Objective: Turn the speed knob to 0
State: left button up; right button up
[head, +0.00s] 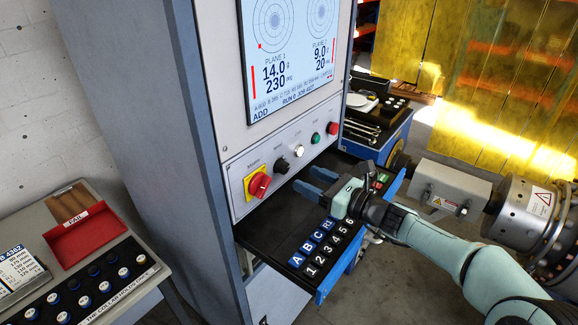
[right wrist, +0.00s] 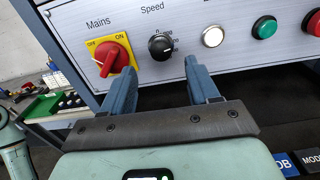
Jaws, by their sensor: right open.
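The black speed knob (head: 281,165) is on the cabinet's control panel, between the red mains switch and a white button. In the right wrist view the speed knob (right wrist: 160,47) shows under the word "Speed", with small scale marks at its right. Its exact setting is too small to read. My right gripper (head: 309,180) is open and empty over the keyboard drawer, its fingers pointing at the panel. In the right wrist view the knob appears just beyond the fingertips (right wrist: 158,72), between them and apart from both. My left gripper is not in view.
The red mains switch (right wrist: 114,56) on its yellow plate is left of the knob. A white button (right wrist: 213,37), a green button (right wrist: 264,27) and a red button are to the right. The keyboard drawer (head: 322,291) sticks out below. The screen (head: 291,55) is above.

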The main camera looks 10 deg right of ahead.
aim_at(286, 168)
jog(key=p+x, duration=0.1)
jog(key=x, duration=0.6)
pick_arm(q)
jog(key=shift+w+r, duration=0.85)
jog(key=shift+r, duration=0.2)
